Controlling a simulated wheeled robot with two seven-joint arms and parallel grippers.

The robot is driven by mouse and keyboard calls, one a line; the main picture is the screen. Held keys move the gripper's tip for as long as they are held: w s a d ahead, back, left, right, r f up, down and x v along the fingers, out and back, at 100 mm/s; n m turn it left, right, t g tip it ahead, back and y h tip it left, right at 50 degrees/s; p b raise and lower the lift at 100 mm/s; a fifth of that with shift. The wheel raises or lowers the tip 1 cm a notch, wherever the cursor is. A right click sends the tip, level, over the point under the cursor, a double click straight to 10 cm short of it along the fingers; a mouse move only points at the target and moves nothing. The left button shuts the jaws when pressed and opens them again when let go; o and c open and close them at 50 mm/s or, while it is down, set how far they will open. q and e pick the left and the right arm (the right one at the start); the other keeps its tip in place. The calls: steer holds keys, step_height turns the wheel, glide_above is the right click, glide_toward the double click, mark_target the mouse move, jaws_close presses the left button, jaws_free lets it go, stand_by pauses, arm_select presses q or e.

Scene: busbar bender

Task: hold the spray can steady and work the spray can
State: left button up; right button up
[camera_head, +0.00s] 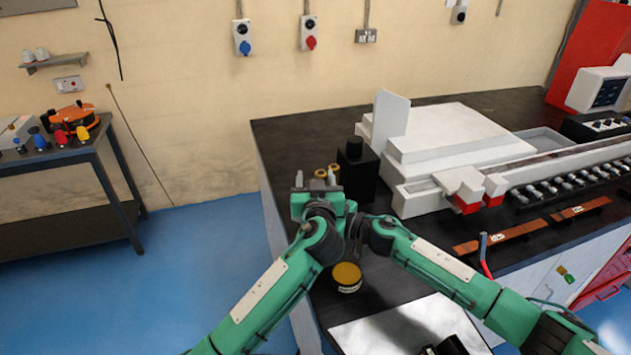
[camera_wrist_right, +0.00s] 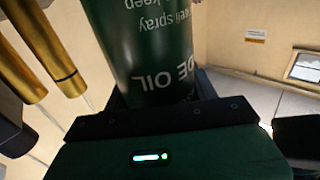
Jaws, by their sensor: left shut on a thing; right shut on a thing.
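The spray can (camera_wrist_right: 150,50) is dark green with pale lettering that includes "OIL" and "spray". It fills the upper middle of the right wrist view, and its ends are outside that view. My right gripper (camera_wrist_right: 155,100) is shut around it with dark jaws. In the head view my left gripper (camera_head: 317,188) is at the left end of the dark bench, where the two arms meet. It is shut, and its grip on the can is mostly hidden by the wrists. I cannot make out the can clearly in the head view.
Brass-coloured cylinders (camera_wrist_right: 55,65) stand close to the can. A black block (camera_head: 358,172) is just right of the left gripper. The white bending machine (camera_head: 440,135) and copper bars (camera_head: 500,237) lie to the right.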

mark_target(315, 178)
arm_select(q)
steer(key=shift+r, duration=0.75)
arm_select(e)
steer(key=shift+f, duration=0.1)
arm_select(q)
steer(key=shift+r, duration=2.05)
steer(key=shift+w+f, duration=0.1)
arm_select(e)
steer(key=o, duration=1.5)
steer(key=shift+c, duration=0.2)
steer(key=shift+d, duration=0.1)
